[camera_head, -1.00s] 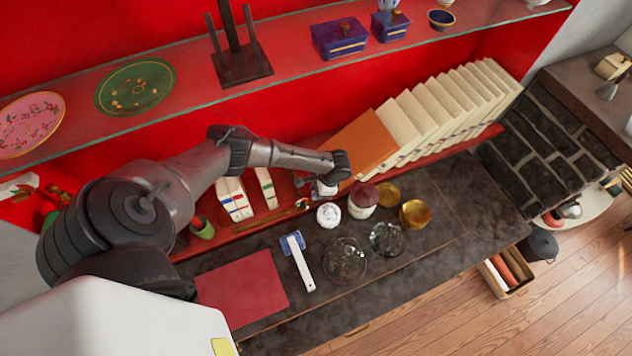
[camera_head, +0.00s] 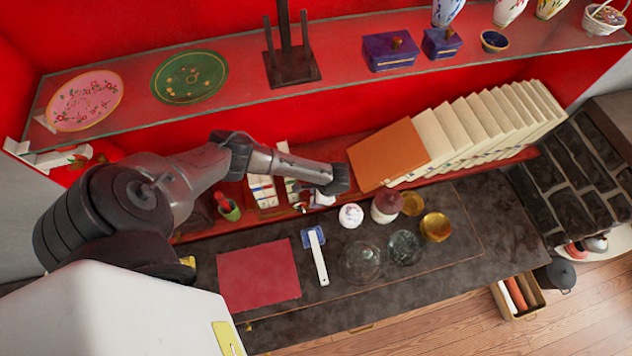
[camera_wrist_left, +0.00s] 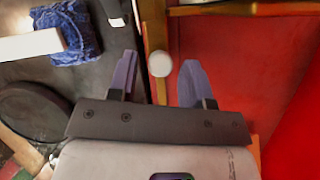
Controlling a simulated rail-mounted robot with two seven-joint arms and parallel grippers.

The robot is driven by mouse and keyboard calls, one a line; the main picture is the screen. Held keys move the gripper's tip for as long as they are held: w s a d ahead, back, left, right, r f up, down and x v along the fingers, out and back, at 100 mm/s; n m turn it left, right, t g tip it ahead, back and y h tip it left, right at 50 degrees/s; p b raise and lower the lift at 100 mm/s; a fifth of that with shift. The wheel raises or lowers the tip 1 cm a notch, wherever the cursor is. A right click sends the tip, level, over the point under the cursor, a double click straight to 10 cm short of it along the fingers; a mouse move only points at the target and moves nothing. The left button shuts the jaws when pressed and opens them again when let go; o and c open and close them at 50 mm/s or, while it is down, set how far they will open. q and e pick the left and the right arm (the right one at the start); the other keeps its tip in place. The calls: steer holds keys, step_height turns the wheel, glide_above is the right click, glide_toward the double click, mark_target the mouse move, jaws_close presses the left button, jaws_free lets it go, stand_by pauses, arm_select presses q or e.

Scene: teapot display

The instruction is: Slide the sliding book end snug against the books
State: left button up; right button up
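A row of cream books (camera_head: 490,120) leans on the red lower shelf in the head view. A flat orange panel (camera_head: 388,155) leans at their left end; I cannot tell whether it is a book or the sliding book end. My left gripper (camera_head: 340,180) is just left of the panel's lower left edge, low over the shelf front. In the left wrist view the two purple fingers (camera_wrist_left: 157,82) stand apart. A small round white thing (camera_wrist_left: 160,64) shows between or beyond them; contact is unclear. My right gripper is out of view.
Small white boxes (camera_head: 262,190) and a green cup (camera_head: 229,210) stand left on the shelf. In front are a white jar (camera_head: 351,215), a dark-red-lidded jar (camera_head: 386,206), glass bowls (camera_head: 362,262) and a blue-headed brush (camera_head: 315,255). The glass upper shelf (camera_head: 345,84) runs above.

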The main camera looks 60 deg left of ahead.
arm_select(q)
steer(key=shift+o, duration=0.3)
steer(key=shift+w+d+r, duration=0.1)
steer(key=shift+w+r, duration=0.05)
steer(key=shift+r, duration=0.3)
steer(key=v, duration=1.3)
steer(key=shift+b, duration=0.4)
